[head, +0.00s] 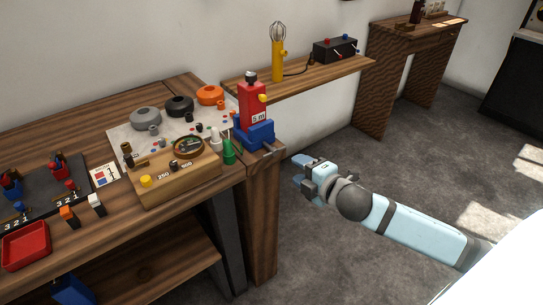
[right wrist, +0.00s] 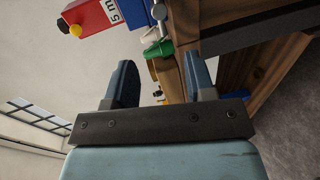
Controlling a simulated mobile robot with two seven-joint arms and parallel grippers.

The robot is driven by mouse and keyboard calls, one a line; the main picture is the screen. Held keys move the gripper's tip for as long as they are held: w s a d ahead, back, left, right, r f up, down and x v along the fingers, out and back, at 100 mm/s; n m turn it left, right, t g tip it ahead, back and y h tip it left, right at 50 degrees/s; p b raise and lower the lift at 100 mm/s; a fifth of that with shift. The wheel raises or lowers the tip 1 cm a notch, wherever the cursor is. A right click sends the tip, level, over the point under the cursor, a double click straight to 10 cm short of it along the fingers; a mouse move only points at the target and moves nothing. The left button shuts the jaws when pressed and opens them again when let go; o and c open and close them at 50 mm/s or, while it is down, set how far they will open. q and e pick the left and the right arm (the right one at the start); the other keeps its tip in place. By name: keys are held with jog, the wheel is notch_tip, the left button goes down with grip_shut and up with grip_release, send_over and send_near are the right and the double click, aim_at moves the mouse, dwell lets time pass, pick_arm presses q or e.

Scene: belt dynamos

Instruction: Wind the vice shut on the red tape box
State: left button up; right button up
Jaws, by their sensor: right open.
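The red tape box (head: 252,103), marked 5 m, with a black knob on top and a yellow one at its side, stands upright in the blue vice (head: 256,134) at the bench's right end. I cannot tell whether the jaws touch it. In the right wrist view the box (right wrist: 92,16) is at the top, with blue vice (right wrist: 134,12) beside it. A pale grey bar and knob (right wrist: 158,14) near the vice may be its handle. My right gripper (head: 300,170) is open and empty, right of the vice and apart from it. My left gripper is out of view.
A wooden block with dials (head: 180,178) and a green cylinder (head: 229,152) stand left of the vice. A wall shelf (head: 300,82) holds a yellow whisk (head: 278,65) and a black box (head: 335,49) behind. The floor right of the bench is clear.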

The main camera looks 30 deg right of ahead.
aim_at(272, 154)
jog(key=x, duration=1.1)
jog(key=shift+w+f+b, duration=0.1)
jog(key=shift+f+b, duration=0.05)
jog(key=shift+b, duration=0.2)
jog(key=c, duration=0.9)
